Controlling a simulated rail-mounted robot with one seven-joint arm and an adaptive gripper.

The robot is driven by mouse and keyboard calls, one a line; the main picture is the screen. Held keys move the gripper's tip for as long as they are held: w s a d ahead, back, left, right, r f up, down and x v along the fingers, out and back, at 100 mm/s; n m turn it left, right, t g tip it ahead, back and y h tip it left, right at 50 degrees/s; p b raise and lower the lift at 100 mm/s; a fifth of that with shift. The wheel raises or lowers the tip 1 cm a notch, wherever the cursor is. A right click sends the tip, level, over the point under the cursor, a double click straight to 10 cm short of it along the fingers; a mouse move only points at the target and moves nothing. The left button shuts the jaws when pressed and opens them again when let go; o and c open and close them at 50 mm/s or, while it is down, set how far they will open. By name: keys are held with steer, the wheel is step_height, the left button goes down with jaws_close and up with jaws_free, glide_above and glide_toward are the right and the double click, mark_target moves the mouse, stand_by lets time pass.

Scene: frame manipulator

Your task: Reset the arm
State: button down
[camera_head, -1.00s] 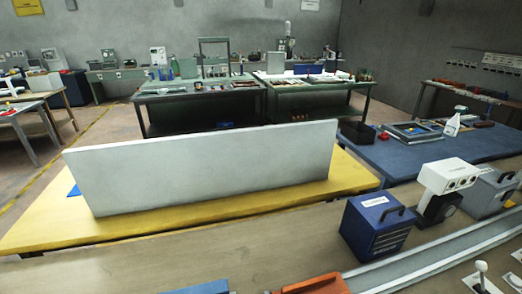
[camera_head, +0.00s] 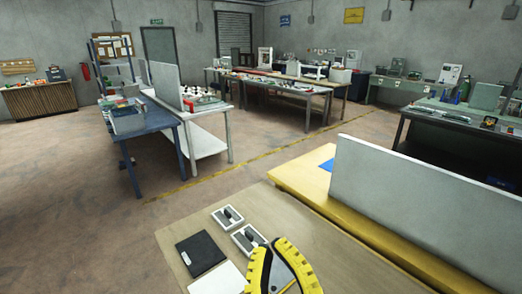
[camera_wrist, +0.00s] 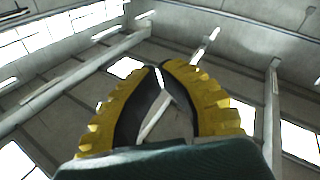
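My gripper (camera_head: 272,246) shows at the bottom of the head view, with ridged yellow and black fingers, over the near edge of the wooden bench (camera_head: 345,255). In the wrist view my gripper (camera_wrist: 158,68) has its fingertips drawn together at the top. Nothing is held between them; the background shows through the space between the fingers. The wrist view looks up at the ceiling beams and bright windows. The rest of my arm is out of the head view.
A dark flat pad (camera_head: 200,253) and two small framed blocks (camera_head: 228,216) lie on the bench left of my gripper. A yellow table (camera_head: 300,180) with an upright grey panel (camera_head: 410,200) stands to the right. Open floor lies left, before a blue table (camera_head: 145,125).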

steer(key=s+d+r+m+t+h, duration=0.3)
steer(key=s+r+m, duration=0.1)
steer(key=r+m, duration=0.15)
step_height(320, 180, up, 26)
steer(key=p, duration=2.5)
steer(key=shift+f, duration=0.25)
steer(key=shift+w, duration=0.1)
